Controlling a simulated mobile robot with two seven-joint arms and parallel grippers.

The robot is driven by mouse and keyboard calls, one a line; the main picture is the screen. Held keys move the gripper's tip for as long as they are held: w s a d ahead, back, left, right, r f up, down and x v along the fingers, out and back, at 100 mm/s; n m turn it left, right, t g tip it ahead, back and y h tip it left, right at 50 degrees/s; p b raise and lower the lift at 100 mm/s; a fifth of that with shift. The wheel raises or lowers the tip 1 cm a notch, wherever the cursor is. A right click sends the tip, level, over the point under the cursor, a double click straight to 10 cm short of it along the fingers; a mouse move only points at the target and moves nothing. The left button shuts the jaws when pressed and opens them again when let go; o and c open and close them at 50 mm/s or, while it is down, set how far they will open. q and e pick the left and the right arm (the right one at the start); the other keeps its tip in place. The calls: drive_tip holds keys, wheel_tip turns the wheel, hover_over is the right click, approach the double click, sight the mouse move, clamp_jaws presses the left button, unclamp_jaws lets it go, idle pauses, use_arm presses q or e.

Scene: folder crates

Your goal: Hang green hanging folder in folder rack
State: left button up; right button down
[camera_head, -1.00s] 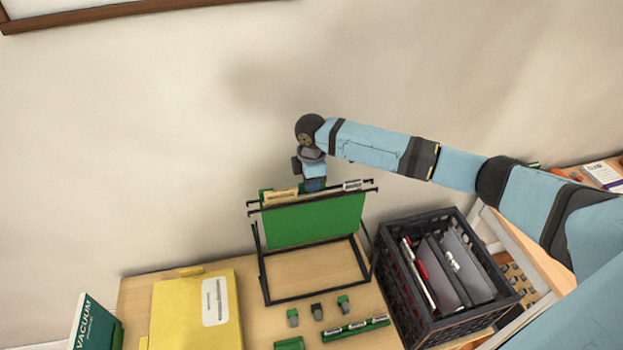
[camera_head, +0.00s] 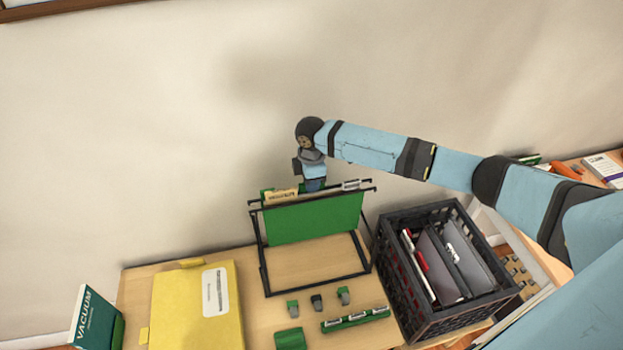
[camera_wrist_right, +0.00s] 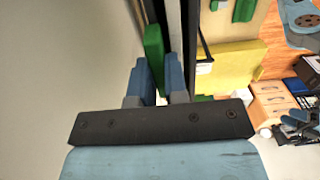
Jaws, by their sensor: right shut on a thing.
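The green hanging folder (camera_head: 318,220) is upright at the black wire folder rack (camera_head: 263,272), its broad green face toward me. Its top edge is level with the rack's upper rails. I cannot tell whether its hooks rest on them. A tan tab and a white label show along the top. My right gripper (camera_head: 314,186) reaches down behind the top edge, its fingertips hidden in the head view. In the right wrist view, the fingers (camera_wrist_right: 160,82) are closed around a green edge of the folder (camera_wrist_right: 153,48), beside dark rails. My left gripper is not in view.
A black crate (camera_head: 393,275) holding several folders stands right of the rack. A yellow folder (camera_head: 180,305) lies to the left, near a green VACUUM box (camera_head: 97,318). Small clips and a green tab strip (camera_head: 355,319) lie in front. The wall is close behind.

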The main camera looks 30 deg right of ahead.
sight(312, 213)
drive_tip(key=shift+f, duration=0.45)
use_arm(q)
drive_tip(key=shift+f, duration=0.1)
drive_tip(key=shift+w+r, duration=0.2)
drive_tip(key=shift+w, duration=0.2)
use_arm(e)
drive_tip(key=shift+f, duration=0.15)
drive_tip(key=shift+f+b, duration=1.25)
drive_tip(key=shift+f, duration=1.7)
wheel_tip(312, 213, down, 2)
drive_tip(key=shift+f+b, duration=0.15)
drive_tip(key=shift+b, duration=0.35)
drive_tip(key=shift+f+b, duration=0.95)
drive_tip(key=shift+f, duration=1.2)
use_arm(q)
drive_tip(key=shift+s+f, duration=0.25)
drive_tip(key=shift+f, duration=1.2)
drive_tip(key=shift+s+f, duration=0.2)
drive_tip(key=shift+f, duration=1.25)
use_arm(e)
drive_tip(key=shift+f, duration=0.1)
